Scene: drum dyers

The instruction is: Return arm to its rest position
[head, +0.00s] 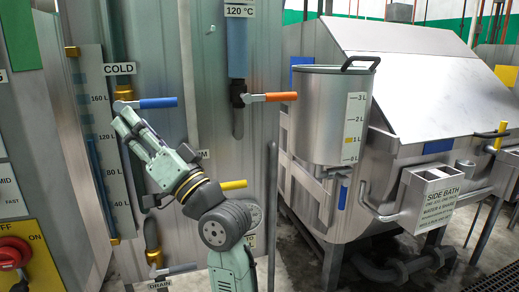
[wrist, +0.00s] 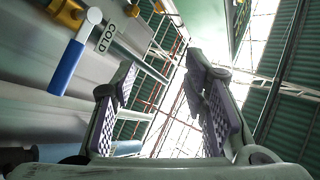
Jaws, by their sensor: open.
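My gripper (head: 124,118) is at the upper left in the head view, raised and pointing up and left. It is in front of the pipes near the blue COLD valve handle (head: 158,103), and I cannot tell whether they touch. In the wrist view my gripper (wrist: 160,78) has its two padded fingers apart with nothing between them. There the blue handle (wrist: 66,68) and the COLD label (wrist: 107,37) lie to the left of the fingers, apart from them.
A gauge panel (head: 99,130) and a red switch (head: 10,254) are at the left. An orange handle (head: 275,97), a yellow handle (head: 233,185) and a steel measuring pot (head: 320,120) are further right. The side bath box (head: 432,197) is at the right.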

